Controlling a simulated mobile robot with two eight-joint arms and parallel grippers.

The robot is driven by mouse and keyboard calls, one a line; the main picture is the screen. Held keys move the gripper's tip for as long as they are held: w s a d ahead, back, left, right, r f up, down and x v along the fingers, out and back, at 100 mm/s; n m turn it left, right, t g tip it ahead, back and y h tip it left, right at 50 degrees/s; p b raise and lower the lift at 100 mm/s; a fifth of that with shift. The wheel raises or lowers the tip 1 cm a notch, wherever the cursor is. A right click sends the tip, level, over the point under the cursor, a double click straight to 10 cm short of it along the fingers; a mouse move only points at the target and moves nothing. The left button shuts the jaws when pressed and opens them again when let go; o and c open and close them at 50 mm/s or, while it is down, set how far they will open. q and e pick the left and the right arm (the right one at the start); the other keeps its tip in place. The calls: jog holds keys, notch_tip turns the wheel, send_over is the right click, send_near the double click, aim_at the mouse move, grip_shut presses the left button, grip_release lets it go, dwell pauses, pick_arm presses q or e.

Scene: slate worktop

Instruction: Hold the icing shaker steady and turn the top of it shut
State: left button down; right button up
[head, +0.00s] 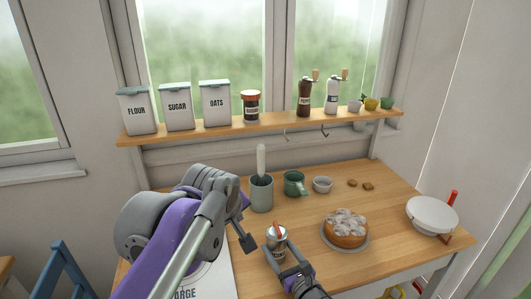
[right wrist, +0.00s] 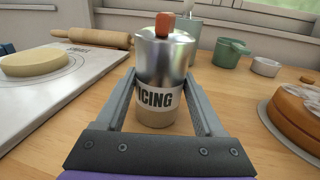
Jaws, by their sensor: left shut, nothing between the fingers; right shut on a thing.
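The icing shaker (head: 276,237) stands upright on the wooden worktop near the front. It has a silver metal top, an "ICING" label and an orange-red knob. In the right wrist view the shaker (right wrist: 158,75) is between the fingers of my right gripper (right wrist: 160,104), which hold it around the labelled body. In the head view my right gripper (head: 279,255) reaches it from the front. My left gripper (head: 245,239) is shut and empty, just left of the shaker and apart from it. The shaker's far side is hidden.
An iced cake (head: 346,231) stands right of the shaker. A utensil pot (head: 261,197), a green mug (head: 294,185) and a small bowl (head: 322,184) stand behind. A white board (head: 212,278) lies left, with dough (right wrist: 35,62) and a rolling pin (right wrist: 100,39).

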jog(key=o, duration=1.4)
jog(key=shift+o, duration=0.2)
jog(key=shift+d, duration=0.1)
